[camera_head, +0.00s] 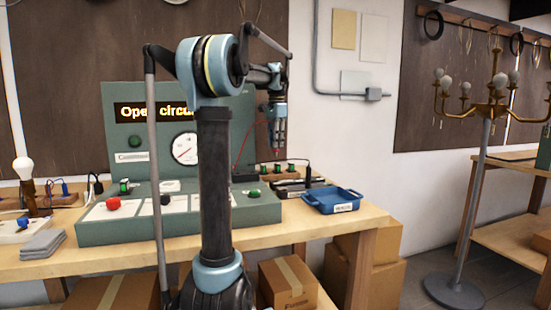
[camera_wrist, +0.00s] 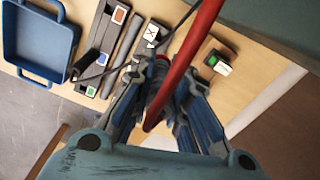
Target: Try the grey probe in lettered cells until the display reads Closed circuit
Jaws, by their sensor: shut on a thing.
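My gripper (camera_head: 279,138) hangs above the right part of the bench, near the tester's right end. In the wrist view my gripper (camera_wrist: 160,88) is shut around the end of a red lead (camera_wrist: 192,50); the fingers hide most of what is held. I cannot make out a grey probe body. The display (camera_head: 150,112) shows "Open circu", its end hidden by my arm. The teal tester (camera_head: 125,229) carries a dial gauge (camera_head: 185,148). A dark rack (camera_head: 290,190) lies below my gripper; its colour-marked cells also show in the wrist view (camera_wrist: 105,50), letters unreadable.
A blue tray (camera_head: 333,202) stands right of the rack; it also shows in the wrist view (camera_wrist: 38,45). A black cable (camera_wrist: 125,60) crosses the rack. A wooden block with green-topped parts (camera_head: 262,170) stands behind. A brass lamp (camera_head: 490,110) stands far right.

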